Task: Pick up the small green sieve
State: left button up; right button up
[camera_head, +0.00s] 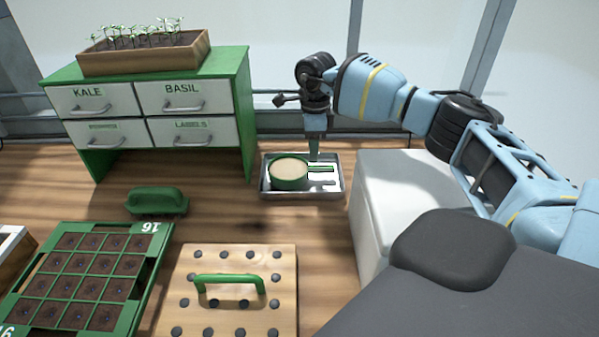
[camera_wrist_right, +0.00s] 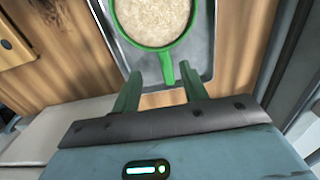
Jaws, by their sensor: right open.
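The small green sieve (camera_head: 288,183) sits in a grey metal tray (camera_head: 300,194) on the table, with pale grainy material inside its round bowl. Its green handle points right in the head view. In the right wrist view the sieve (camera_wrist_right: 150,47) is at the top and its handle (camera_wrist_right: 167,70) points toward my gripper. My right gripper (camera_head: 316,155) points down over the handle end of the tray. In the right wrist view its two green fingers (camera_wrist_right: 160,92) are apart, with the handle's end between or just beyond their tips. Contact cannot be told. My left gripper is not in view.
A green cabinet (camera_head: 243,85) with labelled drawers stands behind, left of the tray. A white box (camera_head: 372,215) stands right of the tray. Bare table surrounds the metal tray's left side.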

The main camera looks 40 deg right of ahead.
aim_at(313, 166)
jog(key=shift+w+d+f, duration=0.1)
jog(key=shift+d+f, duration=0.05)
jog(key=shift+f, duration=1.75)
jog(key=shift+w+d+f, duration=0.1)
jog(key=shift+f, duration=1.75)
jog(key=shift+c, duration=0.4)
grip_shut()
